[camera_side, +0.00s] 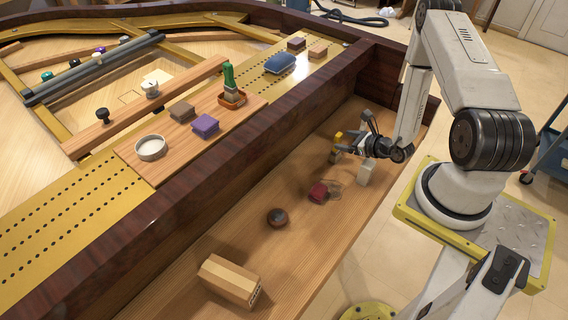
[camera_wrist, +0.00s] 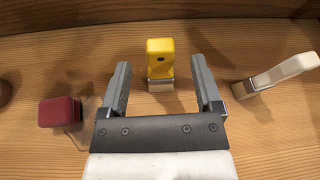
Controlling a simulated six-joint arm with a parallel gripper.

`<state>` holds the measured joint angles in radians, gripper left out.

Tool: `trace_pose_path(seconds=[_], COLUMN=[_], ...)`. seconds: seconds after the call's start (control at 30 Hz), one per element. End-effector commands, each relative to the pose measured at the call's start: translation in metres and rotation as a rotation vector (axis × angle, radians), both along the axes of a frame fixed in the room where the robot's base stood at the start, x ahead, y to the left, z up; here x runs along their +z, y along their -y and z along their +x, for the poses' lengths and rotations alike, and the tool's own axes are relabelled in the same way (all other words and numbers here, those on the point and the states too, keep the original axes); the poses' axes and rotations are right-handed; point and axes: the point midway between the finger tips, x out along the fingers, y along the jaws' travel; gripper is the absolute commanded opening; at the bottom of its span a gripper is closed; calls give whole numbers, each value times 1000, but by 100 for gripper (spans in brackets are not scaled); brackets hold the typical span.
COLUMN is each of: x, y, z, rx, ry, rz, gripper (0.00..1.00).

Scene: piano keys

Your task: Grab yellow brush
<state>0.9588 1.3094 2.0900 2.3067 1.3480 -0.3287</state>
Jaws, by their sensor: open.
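The yellow brush (camera_wrist: 160,58) stands upright in the wrist view, its yellow handle up and its pale bristle end down on the wooden shelf. My gripper (camera_wrist: 158,72) is open, with one grey finger on each side of the brush and visible gaps between. The brush also shows in the side view (camera_side: 337,143), partly covered by my gripper (camera_side: 358,140). I cannot tell from these views how far the fingertips are above the shelf.
A white brush (camera_wrist: 275,75) stands close to the right finger. A dark red block (camera_wrist: 60,112) lies left of my gripper. A dark ball (camera_side: 277,217) and a wooden block (camera_side: 230,280) lie farther along the shelf. A dark wooden wall (camera_side: 270,125) rises behind.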

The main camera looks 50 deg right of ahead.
Motion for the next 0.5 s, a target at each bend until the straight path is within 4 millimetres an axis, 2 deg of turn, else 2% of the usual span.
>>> trace_pose_path(seconds=[0.27,0.5], x=[-3,-13], y=[0,2], z=[5,27], rx=[1,4], ry=[0,2], rz=[-1,-1], gripper=[83,83])
